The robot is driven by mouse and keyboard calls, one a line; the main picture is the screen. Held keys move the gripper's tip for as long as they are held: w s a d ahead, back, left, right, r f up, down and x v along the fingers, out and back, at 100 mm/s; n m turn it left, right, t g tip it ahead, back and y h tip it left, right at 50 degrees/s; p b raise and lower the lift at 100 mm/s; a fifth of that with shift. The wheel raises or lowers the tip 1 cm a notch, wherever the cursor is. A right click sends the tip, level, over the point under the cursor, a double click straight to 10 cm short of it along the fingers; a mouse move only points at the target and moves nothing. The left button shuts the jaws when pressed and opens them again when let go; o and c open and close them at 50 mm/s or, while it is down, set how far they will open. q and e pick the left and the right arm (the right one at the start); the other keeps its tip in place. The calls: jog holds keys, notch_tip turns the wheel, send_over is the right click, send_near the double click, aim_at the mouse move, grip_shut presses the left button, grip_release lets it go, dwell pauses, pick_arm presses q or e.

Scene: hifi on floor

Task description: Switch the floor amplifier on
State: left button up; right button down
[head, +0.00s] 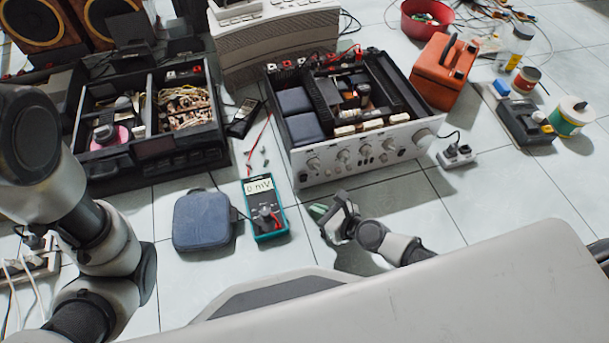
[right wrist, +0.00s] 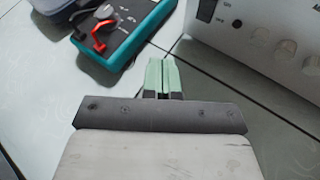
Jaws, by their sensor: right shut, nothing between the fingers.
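The floor amplifier (head: 365,157) is a silver-fronted unit with its top open, sitting on the tiled floor. Its front panel has several knobs and small controls, and part of the panel shows at the upper right in the right wrist view (right wrist: 262,42). My right gripper (head: 318,212) is low over the floor in front of the panel's left end, apart from it. Its green fingertips (right wrist: 163,75) are shut together with nothing between them. My left arm comes in at the left of the head view, but its gripper is not visible.
A teal multimeter (head: 265,222) reading "0 mV" and a blue case (head: 202,220) lie left of my right gripper. A black open unit (head: 150,160) stands further left.

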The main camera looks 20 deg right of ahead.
aim_at(304, 178)
jog(key=shift+w+a+r, duration=0.1)
jog(key=shift+w+r, duration=0.1)
jog(key=shift+w, duration=1.3)
jog(key=shift+w+r, duration=0.15)
jog(key=shift+w, duration=1.3)
jog(key=shift+w, duration=0.1)
jog(key=shift+w, duration=0.3)
jog(key=shift+w+r, duration=0.1)
jog(key=shift+w, duration=0.2)
jog(key=shift+s, duration=0.15)
jog(key=shift+s, duration=0.6)
